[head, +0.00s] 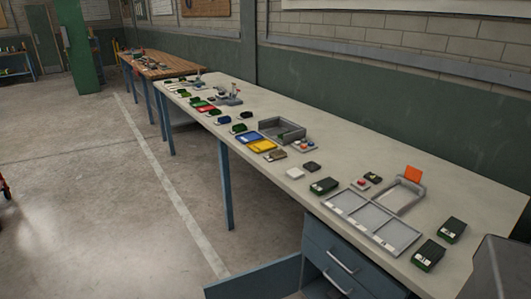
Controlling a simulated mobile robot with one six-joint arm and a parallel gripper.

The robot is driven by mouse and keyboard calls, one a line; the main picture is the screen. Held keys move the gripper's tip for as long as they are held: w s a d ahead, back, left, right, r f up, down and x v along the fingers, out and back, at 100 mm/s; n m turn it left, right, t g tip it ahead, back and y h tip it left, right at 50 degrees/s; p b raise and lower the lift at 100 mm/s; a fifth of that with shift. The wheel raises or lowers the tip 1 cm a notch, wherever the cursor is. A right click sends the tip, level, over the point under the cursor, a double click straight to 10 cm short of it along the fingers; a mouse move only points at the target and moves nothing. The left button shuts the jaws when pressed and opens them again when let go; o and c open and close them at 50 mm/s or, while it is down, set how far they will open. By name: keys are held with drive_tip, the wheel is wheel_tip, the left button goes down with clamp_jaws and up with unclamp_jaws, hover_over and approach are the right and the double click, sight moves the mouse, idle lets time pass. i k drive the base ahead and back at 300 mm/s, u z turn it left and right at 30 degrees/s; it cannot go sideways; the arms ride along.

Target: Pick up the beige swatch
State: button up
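A small flat pale, off-white to beige square piece (295,173) lies on the long grey workbench (330,148), near its front edge. A small brownish-tan piece with a light label (277,155) lies a little further back, beside the yellow tray. Both are small in the head view, and I cannot tell for sure which is the beige swatch. Both lie in the open with nothing on top. My gripper is not in view.
A yellow tray (262,146), a grey open box (303,131) and a dark piece (311,167) are near. A green-sided block (323,186) and a grey sectioned tray (345,209) lie to the right. A blue drawer cabinet (325,248) stands below; open floor (90,215) lies left.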

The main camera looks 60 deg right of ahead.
sight(277, 154)
drive_tip(key=z, duration=0.05)
drive_tip(key=i, duration=1.15)
drive_tip(key=z, duration=0.3)
